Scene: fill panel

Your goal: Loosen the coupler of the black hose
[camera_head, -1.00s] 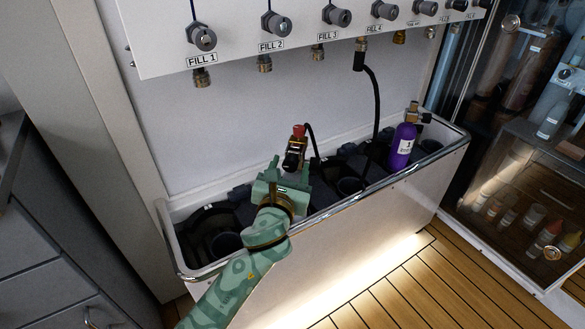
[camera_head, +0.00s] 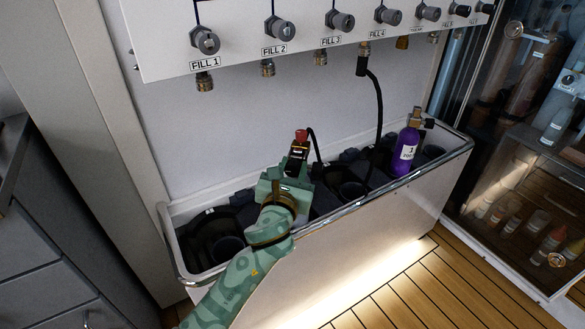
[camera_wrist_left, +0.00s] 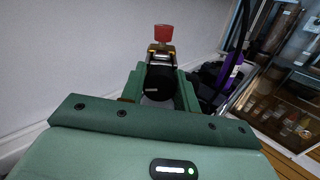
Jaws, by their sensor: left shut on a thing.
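The black hose (camera_head: 379,100) hangs from the fitting under FILL 4 (camera_head: 362,62) and runs down into the bin. A thin black length arches up beside a dark coupler (camera_head: 296,158) topped by a red knob (camera_head: 301,136). My left gripper (camera_head: 289,174) is shut on this coupler from the front, above the bin. In the left wrist view the black coupler (camera_wrist_left: 159,78) stands between the green fingers, with the red knob (camera_wrist_left: 163,33) above it. The gripper hides the coupler's lower part. My right gripper is not in view.
The white bin (camera_head: 350,215) with a metal rim holds dark round sockets and a purple bottle (camera_head: 406,150) at its right. The fill panel (camera_head: 230,20) with several knobs hangs above. A glass-fronted cabinet (camera_head: 510,180) stands at the right.

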